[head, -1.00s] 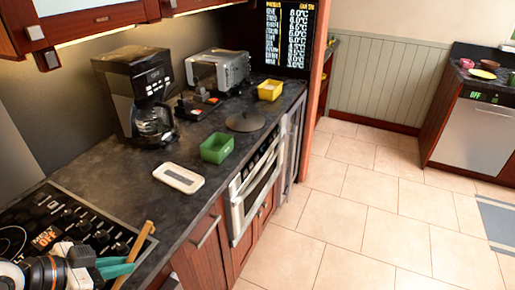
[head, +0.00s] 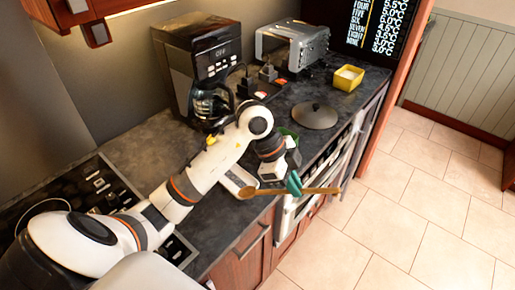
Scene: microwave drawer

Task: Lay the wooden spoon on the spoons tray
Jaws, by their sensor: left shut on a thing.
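The wooden spoon (head: 321,190) is held roughly level in my left gripper (head: 294,184), which is shut on its handle with teal fingertips. The spoon's bowl points left and the handle end points right, past the counter's front edge. A flat white tray (head: 233,178), which looks like the spoons tray, lies on the dark counter, left of the gripper. The spoon's bowl overlaps the tray's near right end in the view; I cannot tell the height between them. My left arm and gripper hide part of the tray. My right gripper is not in view.
A green container (head: 290,134) is partly hidden behind my left gripper. A dark round lid (head: 315,116), a yellow container (head: 348,77), a coffee maker (head: 195,62) and a toaster (head: 292,46) stand farther back. The cooktop (head: 92,181) is at left, partly under my arm.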

